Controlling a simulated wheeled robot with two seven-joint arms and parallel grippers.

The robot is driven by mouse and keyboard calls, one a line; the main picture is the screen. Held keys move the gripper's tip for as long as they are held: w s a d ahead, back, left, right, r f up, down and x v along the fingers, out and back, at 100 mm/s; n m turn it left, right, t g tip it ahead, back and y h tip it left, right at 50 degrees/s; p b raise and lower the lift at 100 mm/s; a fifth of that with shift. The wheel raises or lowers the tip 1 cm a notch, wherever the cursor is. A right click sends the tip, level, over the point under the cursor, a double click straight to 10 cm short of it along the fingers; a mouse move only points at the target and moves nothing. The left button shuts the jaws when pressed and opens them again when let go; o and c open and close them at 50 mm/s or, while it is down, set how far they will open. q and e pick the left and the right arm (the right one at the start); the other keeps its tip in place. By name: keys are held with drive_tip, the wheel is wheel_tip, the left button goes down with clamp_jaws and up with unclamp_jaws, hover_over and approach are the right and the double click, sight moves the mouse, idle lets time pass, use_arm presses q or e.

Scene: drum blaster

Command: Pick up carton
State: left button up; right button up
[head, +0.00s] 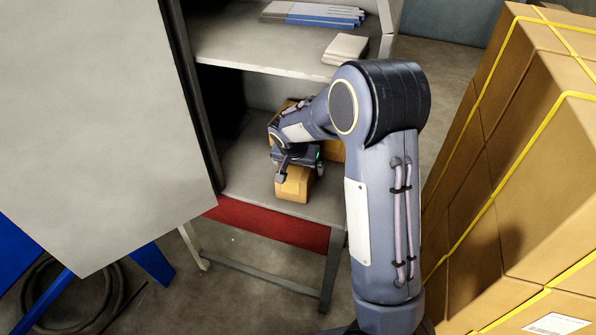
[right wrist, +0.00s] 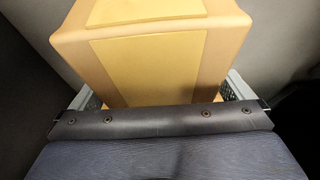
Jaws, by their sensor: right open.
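A carton (head: 293,184), orange-tan cardboard, sits on the lower shelf (head: 243,178) of a grey rack, near the shelf's front edge. My right gripper (head: 297,172) is over it and hides part of it. In the right wrist view the carton (right wrist: 150,60) stands close in front of my right gripper (right wrist: 160,95), between its two open fingers. I cannot tell whether the fingers touch its sides. More orange-tan cardboard (head: 331,151) shows behind my right gripper in the head view. My left gripper is not in view.
The upper shelf (head: 240,48) holds blue-and-white flat items (head: 312,14) and a pale block (head: 345,48). A large grey panel (head: 95,120) fills the left side. Strapped stacked boxes (head: 530,160) stand at the right. Coiled cable (head: 70,295) lies on the floor.

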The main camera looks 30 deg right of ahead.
drive_tip(key=shift+f+b, duration=0.25)
drive_tip(key=shift+b, duration=0.2)
idle(0.4)
drive_tip(key=c, duration=1.3)
drive_tip(key=shift+r, duration=0.1)
drive_tip(key=shift+c, duration=0.9)
